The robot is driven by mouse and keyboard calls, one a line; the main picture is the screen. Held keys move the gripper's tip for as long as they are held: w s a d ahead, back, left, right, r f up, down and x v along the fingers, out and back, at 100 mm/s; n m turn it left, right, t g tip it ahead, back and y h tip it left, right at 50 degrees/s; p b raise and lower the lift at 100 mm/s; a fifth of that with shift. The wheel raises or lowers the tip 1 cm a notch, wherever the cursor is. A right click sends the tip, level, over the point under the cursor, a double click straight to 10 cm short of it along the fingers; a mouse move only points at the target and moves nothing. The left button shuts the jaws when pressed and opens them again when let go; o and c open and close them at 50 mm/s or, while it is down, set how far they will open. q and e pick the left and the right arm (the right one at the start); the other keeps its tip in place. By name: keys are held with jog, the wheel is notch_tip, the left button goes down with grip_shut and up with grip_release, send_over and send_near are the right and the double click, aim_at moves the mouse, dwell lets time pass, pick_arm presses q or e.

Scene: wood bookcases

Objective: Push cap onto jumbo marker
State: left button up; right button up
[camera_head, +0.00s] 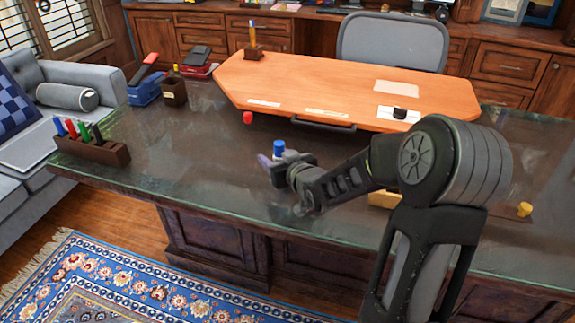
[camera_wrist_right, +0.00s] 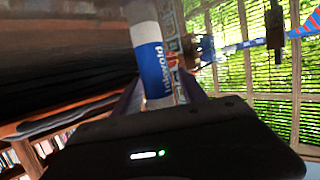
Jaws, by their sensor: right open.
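My right gripper (camera_head: 272,165) is low over the dark glass-topped desk, near its front middle. It is open. A blue-topped piece (camera_head: 279,148) shows just beyond its fingers; the gripper hides what is below it. In the right wrist view, a thick white marker with a blue printed label (camera_wrist_right: 152,62) shows just ahead of the gripper, between the fingers. I cannot tell whether the fingers touch it. A red cap (camera_head: 247,118) lies on the desk by the wooden desk pad. A black cap (camera_head: 400,113) and a yellow cap (camera_head: 524,209) are farther right. My left gripper is out of view.
A dark wooden holder (camera_head: 92,150) with several coloured markers stands at the desk's left front. A blue stapler-like object (camera_head: 145,90) and a dark cup (camera_head: 174,91) stand behind it. The orange wooden desk pad (camera_head: 330,85) fills the back. The left-centre desk surface is clear.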

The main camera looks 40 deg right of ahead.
jog(key=v, duration=0.8)
jog(key=shift+s+r, duration=0.1)
jog(key=shift+s, duration=0.05)
jog(key=shift+b+v, duration=0.6)
jog(key=shift+v, duration=0.35)
jog(key=shift+s+a+r, duration=0.15)
jog(key=shift+s, duration=0.5)
jog(key=shift+s, duration=0.1)
